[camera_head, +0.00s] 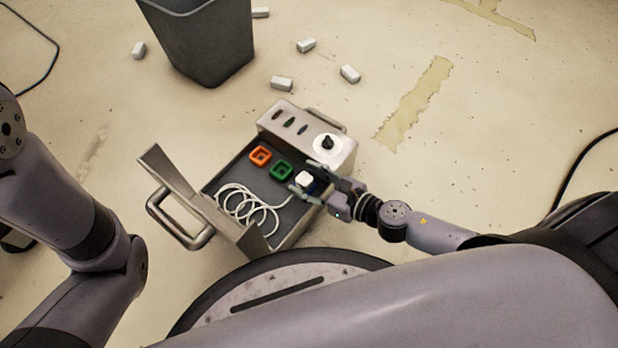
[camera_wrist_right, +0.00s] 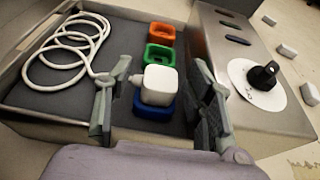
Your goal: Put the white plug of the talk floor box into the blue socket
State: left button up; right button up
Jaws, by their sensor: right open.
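The talk floor box (camera_head: 272,240) is an open metal case with a grey inside, on the floor in front of me. The white plug (camera_wrist_right: 159,84) sits at the blue socket (camera_wrist_right: 154,112), upright over it; I cannot tell how deep it is seated. In the head view the plug (camera_head: 304,179) hides most of the blue socket. Its coiled white cord (camera_head: 243,205) lies inside the box. My right gripper (camera_head: 308,177) is open around the plug, with a finger on each side and gaps between in the wrist view (camera_wrist_right: 160,95). My left gripper is out of view.
The orange socket (camera_head: 260,155) and green socket (camera_head: 281,170) stand in line with the blue one. A panel with a black knob (camera_head: 327,143) is beside them. A grey bin (camera_head: 203,45) and several small white blocks (camera_head: 349,74) are beyond the box.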

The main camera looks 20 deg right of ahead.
jog(key=shift+d, duration=0.15)
jog(key=v, duration=1.1)
jog(key=shift+s+r, duration=0.25)
jog(key=shift+s, duration=0.1)
jog(key=shift+d, duration=0.1)
